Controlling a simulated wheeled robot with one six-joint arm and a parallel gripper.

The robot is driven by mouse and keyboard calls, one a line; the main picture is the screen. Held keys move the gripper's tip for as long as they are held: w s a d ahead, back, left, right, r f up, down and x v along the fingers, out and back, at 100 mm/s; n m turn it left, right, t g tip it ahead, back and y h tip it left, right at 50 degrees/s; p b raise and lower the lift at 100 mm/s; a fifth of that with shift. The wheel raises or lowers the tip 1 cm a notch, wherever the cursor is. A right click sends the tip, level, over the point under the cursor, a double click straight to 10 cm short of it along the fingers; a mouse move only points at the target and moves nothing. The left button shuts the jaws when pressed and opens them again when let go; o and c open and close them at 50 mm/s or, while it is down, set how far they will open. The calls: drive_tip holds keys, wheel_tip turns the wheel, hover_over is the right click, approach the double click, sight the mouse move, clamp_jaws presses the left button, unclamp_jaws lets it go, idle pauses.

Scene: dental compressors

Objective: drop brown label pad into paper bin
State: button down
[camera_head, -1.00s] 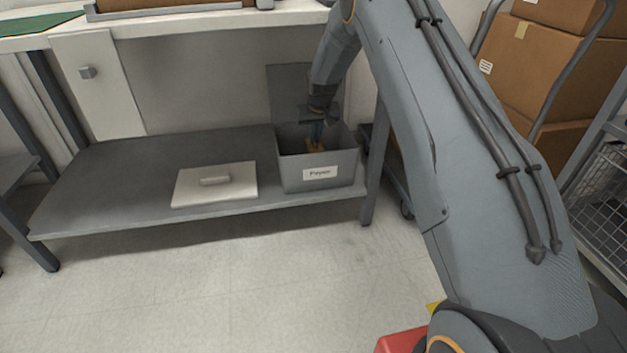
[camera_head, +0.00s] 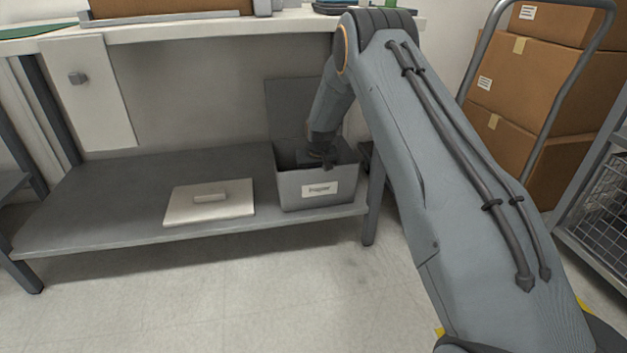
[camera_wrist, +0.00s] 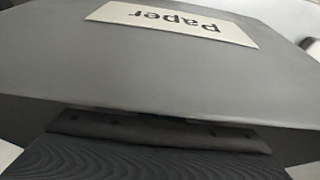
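The grey paper bin (camera_head: 292,192) stands on the lower shelf with its lid raised at the back. Its white front label faces me and reads "Paper". In the wrist view the bin's wall (camera_wrist: 110,70) fills most of the picture, with the label upside down. My gripper (camera_head: 318,158) reaches down into the bin's opening, its fingers hidden behind the front wall. In the wrist view only dark parts of it (camera_wrist: 155,140) show along the bottom. The brown label pad is not visible in either current view, so I cannot tell whether it is held.
A pale flat lid with a handle (camera_head: 182,209) lies on the grey shelf (camera_head: 100,200), left of the bin. The workbench top (camera_head: 200,28) is above. A cart with cardboard boxes (camera_head: 565,75) and a wire basket (camera_head: 605,198) stand at the right. The front floor is clear.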

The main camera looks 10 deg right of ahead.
drive_tip(key=shift+f, duration=0.55)
drive_tip(key=c, duration=1.9)
unclamp_jaws()
drive_tip(key=shift+c, duration=0.2)
drive_tip(key=shift+r, duration=0.15)
